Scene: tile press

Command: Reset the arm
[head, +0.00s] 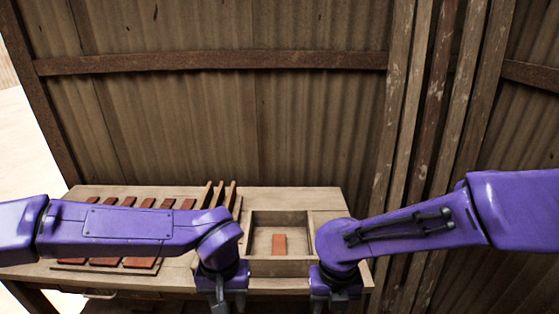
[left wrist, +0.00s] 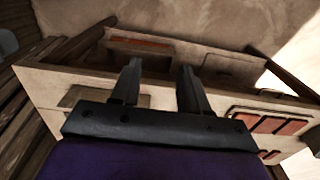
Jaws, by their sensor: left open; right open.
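My left gripper (head: 222,300) hangs at the front edge of the wooden bench, left of the open wooden box in the head view. In the left wrist view its two dark fingers (left wrist: 160,88) stand apart with nothing between them. My right gripper (head: 335,303) hangs near the bench's front right corner, its tips at the bottom edge of the head view. Both purple arms reach in from the sides, the left one across the bench.
The bench (head: 326,199) carries a wooden box (head: 282,216) with one red-brown tile (head: 279,244) inside. Several red tiles (head: 140,263) lie in rows at left, partly hidden by my left arm. Upright wooden slats (head: 231,195) stand beside the box. A corrugated wall (head: 240,120) closes the back.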

